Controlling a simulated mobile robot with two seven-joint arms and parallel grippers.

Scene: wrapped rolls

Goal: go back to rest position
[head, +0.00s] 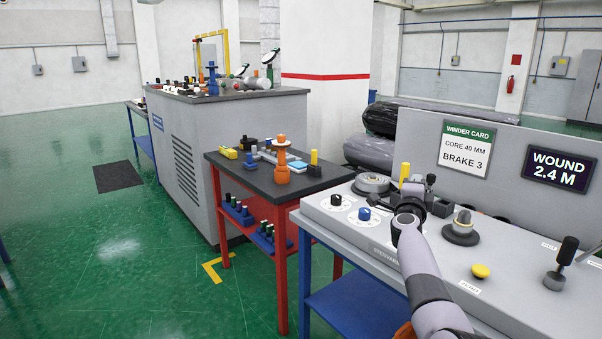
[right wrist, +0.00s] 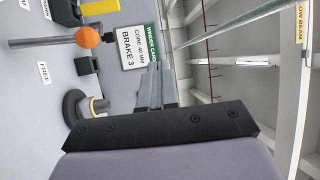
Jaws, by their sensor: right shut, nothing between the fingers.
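My right arm reaches up over the grey control console (head: 440,255) in the head view. Its gripper (head: 431,180) is near the console's back edge, in front of the upright panel, small and partly hidden by the wrist. In the right wrist view the two grey fingers of my right gripper (right wrist: 156,88) lie together, shut and empty. They point toward the winder card (right wrist: 135,47), which also shows on the panel in the head view (head: 466,148). My left gripper is not in view.
The console carries a black knob (head: 336,199), a blue knob (head: 364,213), a round dial (head: 461,228), a yellow button (head: 480,271) and a black lever (head: 562,263). A red-legged table (head: 262,186) stands left of it. Green floor (head: 110,250) is open at left.

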